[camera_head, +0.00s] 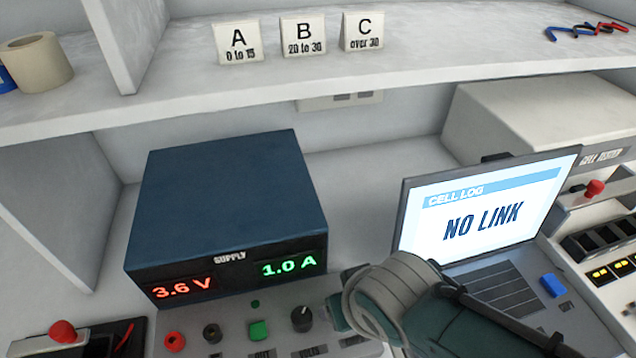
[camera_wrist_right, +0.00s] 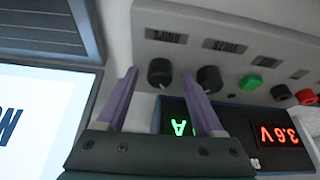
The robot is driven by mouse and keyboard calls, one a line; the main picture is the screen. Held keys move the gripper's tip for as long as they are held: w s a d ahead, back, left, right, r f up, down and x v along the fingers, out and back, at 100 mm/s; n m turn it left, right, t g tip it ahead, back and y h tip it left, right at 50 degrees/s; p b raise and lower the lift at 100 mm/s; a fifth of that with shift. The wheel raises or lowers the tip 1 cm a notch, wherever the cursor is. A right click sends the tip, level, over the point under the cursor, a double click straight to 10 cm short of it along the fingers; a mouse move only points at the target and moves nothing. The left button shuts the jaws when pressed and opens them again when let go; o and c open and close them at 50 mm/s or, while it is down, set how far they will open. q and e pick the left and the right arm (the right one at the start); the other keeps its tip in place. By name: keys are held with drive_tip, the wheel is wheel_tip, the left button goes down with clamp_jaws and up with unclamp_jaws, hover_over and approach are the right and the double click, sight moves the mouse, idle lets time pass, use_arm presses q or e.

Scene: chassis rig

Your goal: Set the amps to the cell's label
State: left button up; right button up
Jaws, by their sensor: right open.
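The blue supply (camera_head: 220,205) reads 3.6 V in red and 1.0 A in green. In the right wrist view the panel is upside down, with the black amps knob (camera_wrist_right: 159,73) beside the volts knob (camera_wrist_right: 209,78). My right gripper (camera_wrist_right: 159,75) is open, its purple fingertips on either side of the amps knob; contact cannot be told. In the head view the volts knob (camera_head: 301,318) shows just left of my right gripper (camera_head: 338,315), which hides the amps knob. No cell with a readable label is in view. My left gripper is out of view.
A green button (camera_head: 258,330) and red and black terminals sit left of the knobs. The laptop (camera_head: 485,215) reads NO LINK. Cards A, B (camera_head: 303,35) and C stand on the shelf (camera_head: 180,105) above. A red-knobbed device (camera_head: 62,332) is at lower left.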

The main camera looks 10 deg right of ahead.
drive_tip(key=p+v, duration=0.6)
drive_tip(key=v, duration=0.4)
drive_tip(key=shift+p, duration=0.4)
